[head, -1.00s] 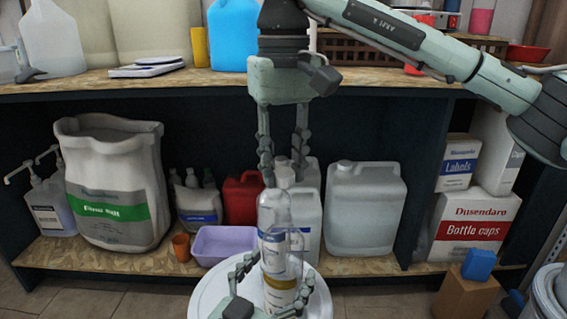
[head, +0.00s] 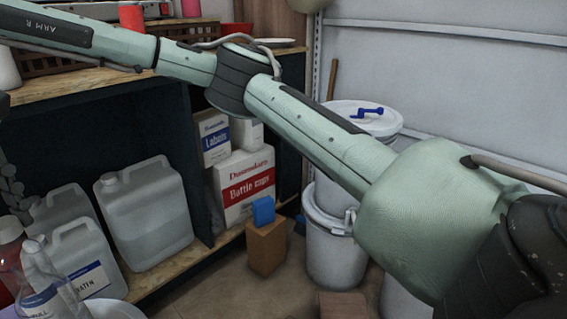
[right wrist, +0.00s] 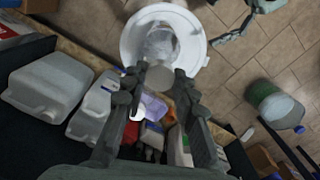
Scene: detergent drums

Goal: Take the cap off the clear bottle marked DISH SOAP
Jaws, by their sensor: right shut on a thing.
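The clear bottle (head: 38,265) stands at the lower left of the head view, cut by the frame; only part of its label shows and I cannot read DISH SOAP there. In the right wrist view the clear bottle (right wrist: 160,40) is seen from above on a round white lid (right wrist: 130,43). My right gripper (right wrist: 160,78) is shut on a pale round cap (right wrist: 161,77) between its fingertips. I cannot tell how far the cap is from the bottle. A grey-green part, seemingly of my left gripper (right wrist: 235,28), shows at the upper right, apart from the bottle; its jaws are unclear.
Large white jugs (head: 145,215) stand on the low shelf, beside boxes marked Labels (head: 213,138) and Bottle caps (head: 243,188). A brown box (head: 267,247) with a blue block stands on the floor. White drums (head: 335,240) stand to the right.

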